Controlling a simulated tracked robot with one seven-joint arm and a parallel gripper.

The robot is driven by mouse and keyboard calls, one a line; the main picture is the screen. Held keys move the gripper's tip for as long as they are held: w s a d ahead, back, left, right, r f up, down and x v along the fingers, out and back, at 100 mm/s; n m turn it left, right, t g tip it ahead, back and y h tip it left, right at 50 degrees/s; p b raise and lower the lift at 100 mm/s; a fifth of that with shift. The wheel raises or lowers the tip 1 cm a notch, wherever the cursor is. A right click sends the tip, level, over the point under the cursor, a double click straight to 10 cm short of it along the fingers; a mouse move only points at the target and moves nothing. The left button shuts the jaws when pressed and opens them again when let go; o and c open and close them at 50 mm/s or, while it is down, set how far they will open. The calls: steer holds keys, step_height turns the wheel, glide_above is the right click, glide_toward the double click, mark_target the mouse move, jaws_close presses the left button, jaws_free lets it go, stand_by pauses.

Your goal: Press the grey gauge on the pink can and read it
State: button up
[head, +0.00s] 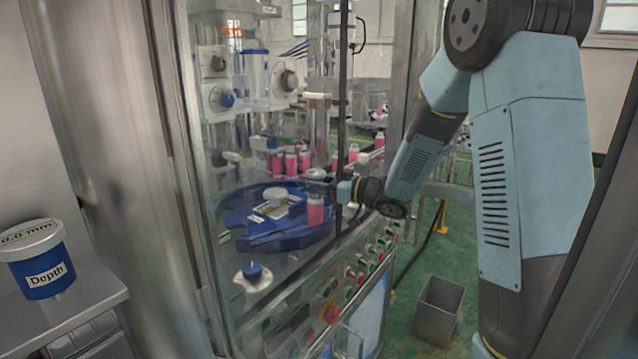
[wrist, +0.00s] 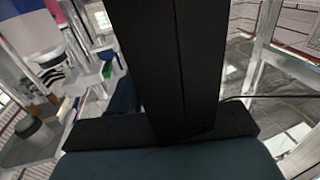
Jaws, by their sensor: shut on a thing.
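A gauge (head: 40,262) stands on a metal ledge at the far left of the head view. It has a blue body labelled "Depth" and a grey top that reads "0.0 mm". My gripper (head: 326,188) reaches in from the right into the glazed machine and is shut at the top of a pink can (head: 315,212). The can is upright at the right edge of the blue turntable. The fingertips are small and dark here, and I cannot tell whether the can touches the turntable. In the wrist view a dark part of my gripper fills the middle and hides the can.
Several other pink cans (head: 291,163) stand at the back of the machine. The blue turntable (head: 240,222) carries a pale fixture. The machine's metal frame post (head: 178,120) stands between the gauge and my gripper. A grey bin (head: 438,308) sits on the green floor.

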steer(key=shift+r, duration=2.5)
steer(key=v, duration=1.7)
